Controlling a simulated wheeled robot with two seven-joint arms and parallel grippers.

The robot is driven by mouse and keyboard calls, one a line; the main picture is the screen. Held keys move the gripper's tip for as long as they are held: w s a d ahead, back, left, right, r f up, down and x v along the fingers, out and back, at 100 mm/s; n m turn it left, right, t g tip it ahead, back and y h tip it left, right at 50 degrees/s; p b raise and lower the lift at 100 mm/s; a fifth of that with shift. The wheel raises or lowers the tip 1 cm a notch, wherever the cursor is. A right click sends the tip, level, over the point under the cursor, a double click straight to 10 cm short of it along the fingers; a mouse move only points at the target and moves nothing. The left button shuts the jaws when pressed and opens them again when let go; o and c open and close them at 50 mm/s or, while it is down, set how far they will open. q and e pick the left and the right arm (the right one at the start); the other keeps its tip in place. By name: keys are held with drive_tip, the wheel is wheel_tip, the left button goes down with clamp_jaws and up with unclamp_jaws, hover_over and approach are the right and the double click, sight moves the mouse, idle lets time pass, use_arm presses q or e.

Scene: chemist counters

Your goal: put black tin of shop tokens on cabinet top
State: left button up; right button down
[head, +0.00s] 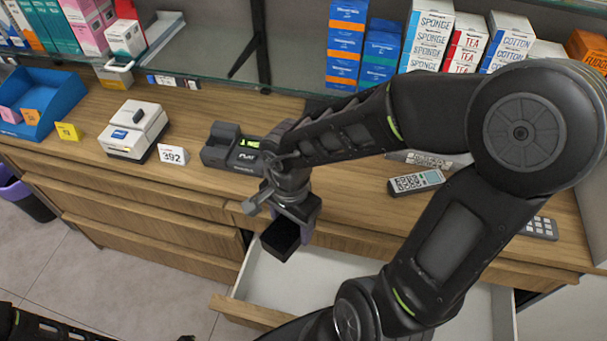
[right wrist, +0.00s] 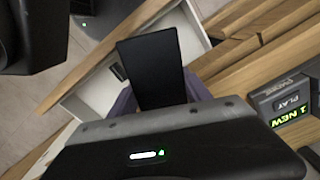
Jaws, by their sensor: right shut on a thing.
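The black tin (head: 281,239) is a small dark box. My right gripper (head: 290,214) is shut on it and holds it over the left end of the open white drawer (head: 256,270), near the cabinet's front edge. In the right wrist view the tin (right wrist: 152,62) shows as a plain black face between the purple fingers, with the drawer (right wrist: 95,97) behind it. The wooden cabinet top (head: 215,108) lies beyond the gripper. Part of my left arm shows at the bottom left of the head view, but its gripper cannot be made out.
On the cabinet top stand a white device (head: 135,130), a 392 card (head: 172,154), a dark answering machine (head: 232,149), a remote (head: 416,182) and a blue tray (head: 50,100). A glass shelf with boxes (head: 428,40) runs above the back.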

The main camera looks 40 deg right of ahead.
drive_tip(key=p, duration=0.2)
hover_over(312, 180)
drive_tip(key=shift+w+d, duration=0.1)
idle(0.4)
drive_tip(key=shift+f, duration=1.7)
drive_tip(key=shift+c, duration=2.4)
unclamp_jaws()
drive_tip(key=shift+f, duration=0.15)
